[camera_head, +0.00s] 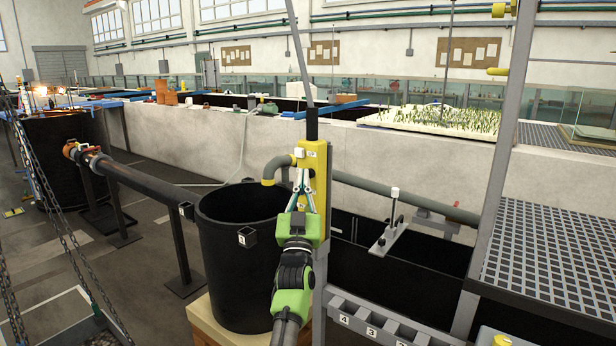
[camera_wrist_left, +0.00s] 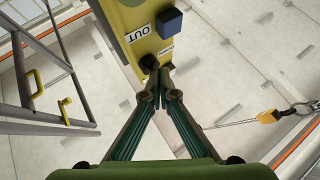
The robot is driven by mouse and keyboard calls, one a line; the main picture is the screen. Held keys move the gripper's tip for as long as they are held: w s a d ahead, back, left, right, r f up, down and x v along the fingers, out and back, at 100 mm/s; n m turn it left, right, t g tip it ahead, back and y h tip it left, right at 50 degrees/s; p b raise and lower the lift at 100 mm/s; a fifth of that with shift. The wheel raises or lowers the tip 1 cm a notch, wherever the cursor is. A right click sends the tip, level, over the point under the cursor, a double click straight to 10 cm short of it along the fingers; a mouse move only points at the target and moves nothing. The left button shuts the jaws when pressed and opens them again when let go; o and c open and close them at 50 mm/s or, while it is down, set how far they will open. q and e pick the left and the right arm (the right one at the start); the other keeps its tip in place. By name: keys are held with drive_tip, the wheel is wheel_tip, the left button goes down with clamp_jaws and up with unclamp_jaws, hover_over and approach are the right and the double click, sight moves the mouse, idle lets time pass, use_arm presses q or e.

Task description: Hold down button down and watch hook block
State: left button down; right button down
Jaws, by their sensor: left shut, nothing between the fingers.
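The yellow control pendant (camera_head: 320,165) hangs upright from a cable, right of centre in the head view. In the left wrist view the pendant (camera_wrist_left: 136,18) shows a blue button (camera_wrist_left: 170,22), a label OUT and, lower, a black button (camera_wrist_left: 149,62) beside a small, hard-to-read label. My left gripper (camera_head: 303,182) is shut and empty, its fingertips at the pendant's face. In the left wrist view the fingertips (camera_wrist_left: 158,78) are at the black button; whether it is pressed in I cannot tell. An orange-yellow block (camera_wrist_left: 268,116) on a line at right may be the hook block. My right gripper is not in view.
A large black tub (camera_head: 225,255) stands just left of my left gripper. A metal grating (camera_head: 550,250) and grey post are at right. A pale concrete wall (camera_head: 400,160) runs behind. Chains (camera_head: 60,215) hang at left; the floor between chains and tub is partly open.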

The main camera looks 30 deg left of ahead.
use_arm(q)
drive_tip(key=shift+w+b, duration=0.3)
drive_tip(key=shift+w, duration=0.1)
idle(2.0)
drive_tip(key=shift+s, duration=0.1)
idle(2.1)
drive_tip(key=shift+s+p, duration=0.75)
drive_tip(key=shift+s, duration=0.2)
drive_tip(key=shift+s+a+p, duration=0.15)
drive_tip(key=shift+s+p, duration=0.65)
drive_tip(key=shift+s, duration=0.45)
drive_tip(key=shift+s+a+p, duration=0.1)
drive_tip(key=shift+s+p, duration=0.65)
drive_tip(key=shift+s, duration=0.5)
